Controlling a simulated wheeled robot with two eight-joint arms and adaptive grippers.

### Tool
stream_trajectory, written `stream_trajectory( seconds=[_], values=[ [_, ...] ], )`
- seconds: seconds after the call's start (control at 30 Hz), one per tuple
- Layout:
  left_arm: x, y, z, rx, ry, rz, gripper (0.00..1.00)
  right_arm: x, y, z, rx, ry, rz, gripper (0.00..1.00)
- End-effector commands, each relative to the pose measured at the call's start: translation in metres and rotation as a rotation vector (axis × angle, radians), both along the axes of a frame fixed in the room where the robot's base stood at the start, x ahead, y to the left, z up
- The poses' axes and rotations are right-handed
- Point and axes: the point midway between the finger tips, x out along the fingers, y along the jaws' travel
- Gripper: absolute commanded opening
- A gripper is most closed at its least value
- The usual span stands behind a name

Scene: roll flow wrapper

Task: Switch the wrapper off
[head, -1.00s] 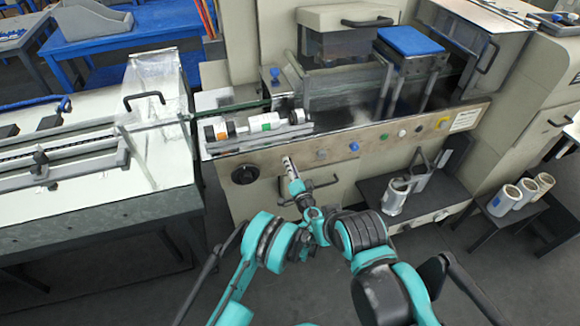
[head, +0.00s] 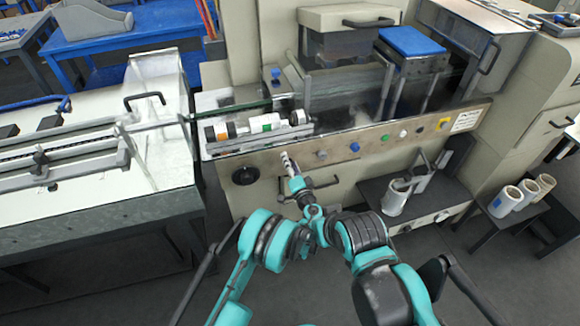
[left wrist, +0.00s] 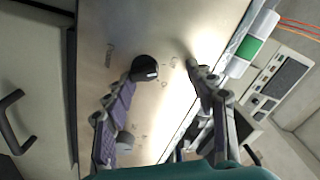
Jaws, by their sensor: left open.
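The wrapper's front panel (head: 275,190) carries a black round knob (head: 245,175) at its left end. The knob also shows in the left wrist view (left wrist: 145,67), with a light mark on its rim. My left gripper (head: 286,156) is in front of the panel, to the right of the knob in the head view. In the left wrist view its two fingers (left wrist: 165,85) are spread apart with nothing between their tips. The knob shows beside the left finger's tip; contact cannot be told. My right gripper is not in view.
Grey, blue, green and yellow buttons (head: 354,147) run along the panel to the right. A handle (head: 325,184) sits below. Rolls with orange and green labels (head: 264,123) lie above the panel. A white conveyor table (head: 100,195) stands at left, white film rolls (head: 505,200) at right.

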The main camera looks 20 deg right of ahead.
Motion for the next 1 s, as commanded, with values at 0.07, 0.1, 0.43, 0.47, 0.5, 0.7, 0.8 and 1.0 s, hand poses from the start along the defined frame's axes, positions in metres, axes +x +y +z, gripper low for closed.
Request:
stream_trajectory(
  seconds=[0.07, 0.1, 0.43, 0.47, 0.5, 0.7, 0.8, 1.0],
  values=[
    [0.000, 0.000, 0.021, 0.005, -0.006, 0.000, 0.48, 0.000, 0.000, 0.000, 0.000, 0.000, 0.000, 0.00],
    [0.000, 0.000, 0.030, 0.006, -0.006, 0.000, 0.50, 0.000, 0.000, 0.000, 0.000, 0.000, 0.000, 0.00],
    [0.002, 0.001, 0.077, 0.005, -0.005, 0.001, 0.48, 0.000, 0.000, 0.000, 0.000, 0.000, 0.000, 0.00],
    [0.002, 0.001, 0.078, 0.005, -0.005, 0.001, 0.48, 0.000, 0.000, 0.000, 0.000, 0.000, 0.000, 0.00],
    [0.002, 0.000, 0.080, 0.005, -0.005, 0.001, 0.48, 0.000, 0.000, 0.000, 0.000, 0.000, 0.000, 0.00],
    [0.002, 0.000, 0.080, 0.005, -0.005, 0.001, 0.48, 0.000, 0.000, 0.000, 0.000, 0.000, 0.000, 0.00],
    [0.002, 0.000, 0.080, 0.005, -0.004, 0.000, 0.48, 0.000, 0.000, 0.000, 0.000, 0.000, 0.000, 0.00],
    [0.001, 0.000, 0.080, 0.004, -0.004, 0.000, 0.48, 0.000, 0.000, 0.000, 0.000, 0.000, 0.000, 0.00]
  ],
)
